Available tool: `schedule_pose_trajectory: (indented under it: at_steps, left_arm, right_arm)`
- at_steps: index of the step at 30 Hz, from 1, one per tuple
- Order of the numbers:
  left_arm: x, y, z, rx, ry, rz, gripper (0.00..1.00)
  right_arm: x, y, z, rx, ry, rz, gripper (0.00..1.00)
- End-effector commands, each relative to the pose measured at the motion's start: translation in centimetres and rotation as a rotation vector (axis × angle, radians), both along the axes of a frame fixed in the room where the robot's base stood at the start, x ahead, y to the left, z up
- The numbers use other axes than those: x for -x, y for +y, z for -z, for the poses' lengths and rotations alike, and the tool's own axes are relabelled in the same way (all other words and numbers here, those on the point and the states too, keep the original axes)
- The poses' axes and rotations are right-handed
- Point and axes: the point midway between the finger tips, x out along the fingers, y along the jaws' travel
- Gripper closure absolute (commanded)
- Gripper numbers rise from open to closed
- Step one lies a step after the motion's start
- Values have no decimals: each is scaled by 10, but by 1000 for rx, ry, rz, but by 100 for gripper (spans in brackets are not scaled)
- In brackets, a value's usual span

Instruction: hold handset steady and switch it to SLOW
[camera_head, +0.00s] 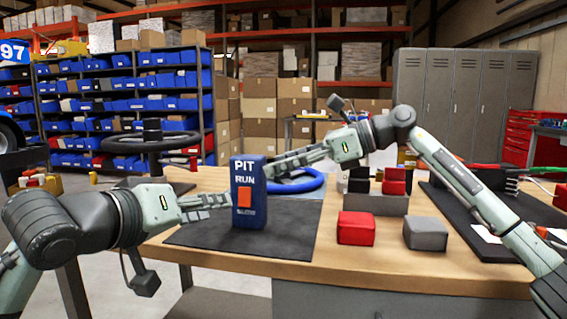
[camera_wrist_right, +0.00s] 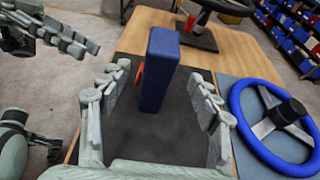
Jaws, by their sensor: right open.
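The blue handset (camera_head: 256,220) stands upright on the dark mat (camera_head: 190,235), marked PIT, RUN and SLOW down its front. Its orange switch (camera_head: 245,197) sits between the RUN and SLOW words. My left gripper (camera_head: 226,200) is at the handset's left side in the head view; whether its fingers touch or are apart is unclear. My right gripper (camera_head: 272,168) reaches in from behind right. In the right wrist view its open fingers lie either side of the handset (camera_wrist_right: 160,75), with gaps, and the switch (camera_wrist_right: 139,72) shows edge-on.
A blue steering wheel (camera_head: 300,184) lies behind right of the handset, and a black one (camera_head: 150,140) stands behind left. A red block (camera_head: 356,228) and a grey block (camera_head: 425,233) sit to the right on the wooden table (camera_head: 370,265). The mat's front is clear.

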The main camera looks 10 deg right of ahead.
Motion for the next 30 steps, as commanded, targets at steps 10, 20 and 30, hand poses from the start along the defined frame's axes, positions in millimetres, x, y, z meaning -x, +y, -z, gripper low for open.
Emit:
schedule_pose_trajectory:
  at_steps: [10, 20, 30]
  left_arm:
    - [0, 0, 0, 0, 0, 0, 66]
    - [0, 0, 0, 0, 0, 0, 66]
    - [0, 0, 0, 0, 0, 0, 66]
  right_arm:
    - [-14, 44, 18, 1, 2, -2, 37]
    - [-22, 67, 27, 2, 1, -1, 37]
    - [-22, 67, 27, 1, 0, 0, 50]
